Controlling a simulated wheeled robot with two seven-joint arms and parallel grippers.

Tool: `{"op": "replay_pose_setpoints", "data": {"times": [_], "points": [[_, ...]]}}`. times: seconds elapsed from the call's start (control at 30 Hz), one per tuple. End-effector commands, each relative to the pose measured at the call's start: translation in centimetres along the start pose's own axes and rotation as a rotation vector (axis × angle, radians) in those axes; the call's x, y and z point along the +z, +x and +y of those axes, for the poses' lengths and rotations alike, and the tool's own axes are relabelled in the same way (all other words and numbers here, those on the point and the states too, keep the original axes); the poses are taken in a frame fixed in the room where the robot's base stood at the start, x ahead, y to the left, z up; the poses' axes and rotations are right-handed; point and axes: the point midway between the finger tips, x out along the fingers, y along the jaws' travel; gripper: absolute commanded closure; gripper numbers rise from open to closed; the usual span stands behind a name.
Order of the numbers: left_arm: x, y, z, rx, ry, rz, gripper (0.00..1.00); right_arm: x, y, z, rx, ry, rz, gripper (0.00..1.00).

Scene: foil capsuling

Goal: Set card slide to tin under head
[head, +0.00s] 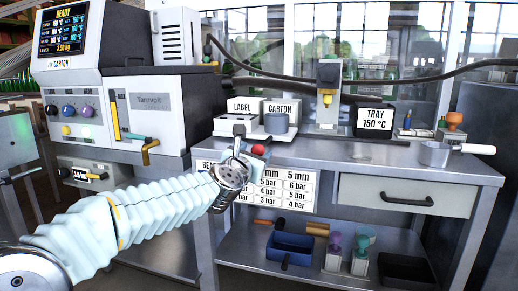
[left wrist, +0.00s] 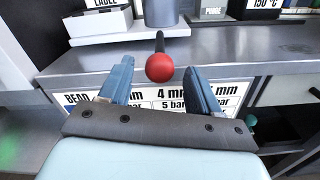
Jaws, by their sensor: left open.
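A red ball knob (head: 258,150) on a short dark rod sticks out over the front edge of the bench; it also shows in the left wrist view (left wrist: 160,68). Behind it stands a pale block with LABEL (head: 243,105) and CARTON (head: 281,108) plates and a grey cylinder (head: 276,124). I cannot make out a plate reading TIN. My left gripper (head: 243,150) is open and empty at the bench front. In the left wrist view, its fingers (left wrist: 158,78) stand on either side of the knob, with gaps visible. My right gripper is not in view.
A machine with a READY screen (head: 72,28) stands at left, with CARTON below the screen. A pressure chart (head: 285,188) hangs on the bench front. A TRAY 150 °C sign (head: 374,119) and a pan (head: 436,154) stand on the bench top. A blue bin (head: 290,248) sits on the lower shelf.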

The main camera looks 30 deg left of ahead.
Motion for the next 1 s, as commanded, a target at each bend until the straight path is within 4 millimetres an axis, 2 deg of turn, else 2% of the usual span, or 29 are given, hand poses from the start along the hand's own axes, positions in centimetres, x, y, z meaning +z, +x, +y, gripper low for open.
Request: {"op": "replay_pose_setpoints", "data": {"times": [0.1,0.23,0.4,0.63,1.0], "points": [[0.0,2.3,0.0,-0.001,0.0,0.002,0.37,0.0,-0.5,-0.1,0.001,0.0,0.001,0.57],[0.1,3.8,0.0,0.0,0.0,0.001,0.37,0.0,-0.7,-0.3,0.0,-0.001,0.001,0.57],[0.0,4.5,0.0,0.0,0.001,0.0,0.37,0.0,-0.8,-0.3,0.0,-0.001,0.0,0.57],[0.0,4.5,0.0,0.0,0.001,0.0,0.39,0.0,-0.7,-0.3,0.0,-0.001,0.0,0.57],[0.0,4.5,0.0,0.0,0.001,0.0,0.96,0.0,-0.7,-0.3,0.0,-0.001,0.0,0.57]]}}
